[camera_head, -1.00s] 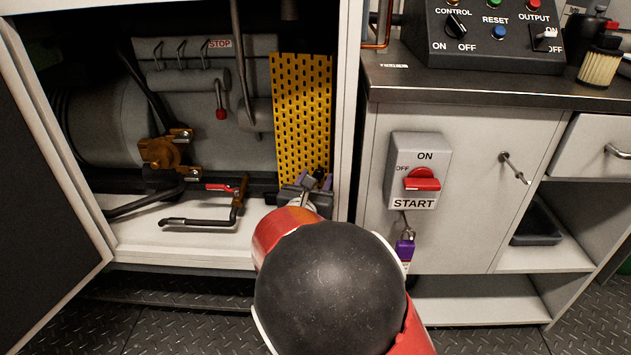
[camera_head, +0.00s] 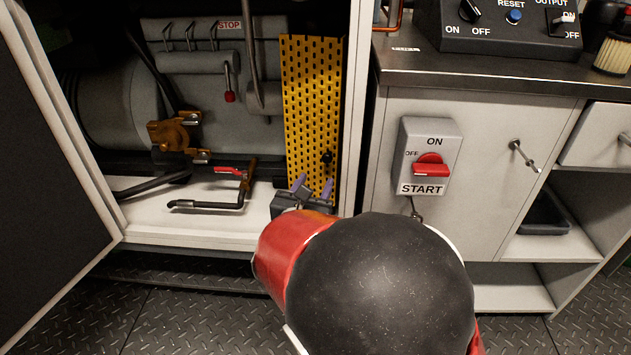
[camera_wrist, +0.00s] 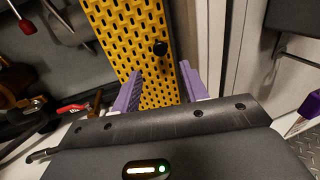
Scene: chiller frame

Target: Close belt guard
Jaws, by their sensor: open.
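The belt guard (camera_head: 311,105) is a yellow perforated panel standing upright at the right side of the open cabinet. A black knob (camera_head: 327,157) sits on its lower right part. In the wrist view the guard (camera_wrist: 122,30) fills the upper middle, and the knob (camera_wrist: 160,48) shows beyond the fingers. My gripper (camera_head: 313,187) has purple fingers and is in front of the guard's lower part, below the knob. In the wrist view my gripper (camera_wrist: 158,82) is open, with nothing between the fingertips. Whether a finger touches the guard cannot be told.
The cabinet door (camera_head: 50,165) stands open at left. Inside are a brown valve (camera_head: 174,133), a pipe with a red handle (camera_head: 228,171) and a red-tipped lever (camera_head: 229,96). A START switch box (camera_head: 430,157) is on the grey cabinet at right.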

